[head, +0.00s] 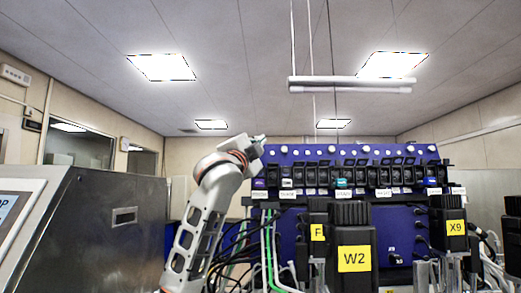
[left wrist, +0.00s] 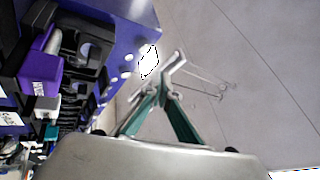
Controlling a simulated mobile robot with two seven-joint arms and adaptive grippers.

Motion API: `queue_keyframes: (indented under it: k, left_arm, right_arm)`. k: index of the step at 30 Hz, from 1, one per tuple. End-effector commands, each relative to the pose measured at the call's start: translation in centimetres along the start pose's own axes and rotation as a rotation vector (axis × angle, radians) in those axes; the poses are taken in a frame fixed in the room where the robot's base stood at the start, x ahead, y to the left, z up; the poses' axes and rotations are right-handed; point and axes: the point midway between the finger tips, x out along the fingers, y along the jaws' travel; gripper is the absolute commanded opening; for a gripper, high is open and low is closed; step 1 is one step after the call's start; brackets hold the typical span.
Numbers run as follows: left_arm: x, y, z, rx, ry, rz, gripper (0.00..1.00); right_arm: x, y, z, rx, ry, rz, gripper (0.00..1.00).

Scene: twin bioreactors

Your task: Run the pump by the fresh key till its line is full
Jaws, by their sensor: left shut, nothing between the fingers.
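A blue panel (head: 300,157) carries a row of black pump heads (head: 323,178) with small white tags below and a row of pale round keys (head: 330,148) above. I cannot read which key is the fresh one. My left gripper (head: 262,139) is at the panel's top left corner, its fingers shut and empty. A purple pump part (left wrist: 42,72) with a white label is at left. Contact with a key cannot be told.
Black blocks with yellow labels W2 (head: 354,258), F (head: 318,233) and X9 (head: 455,228) stand in front of the panel. Green and white tubes (head: 268,250) hang below the pumps. A steel cabinet (head: 95,235) stands at left. A white bar (head: 350,84) hangs overhead.

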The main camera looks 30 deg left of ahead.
Motion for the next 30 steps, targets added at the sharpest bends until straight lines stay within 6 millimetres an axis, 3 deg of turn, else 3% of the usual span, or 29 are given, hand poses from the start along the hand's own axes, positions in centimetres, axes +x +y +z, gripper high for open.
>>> queue_keyframes:
  k: [10, 30]
  left_arm:
    - [2.0, 1.4, 1.5, 0.001, -0.001, 0.0, 0.0]
    - [2.2, 1.5, 1.6, 0.0, 0.0, -0.001, 0.0]
  right_arm:
    - [0.0, 0.3, 0.2, 0.003, -0.005, 0.007, 0.4]
    - [0.1, -0.3, 0.1, 0.008, -0.003, -0.001, 0.4]
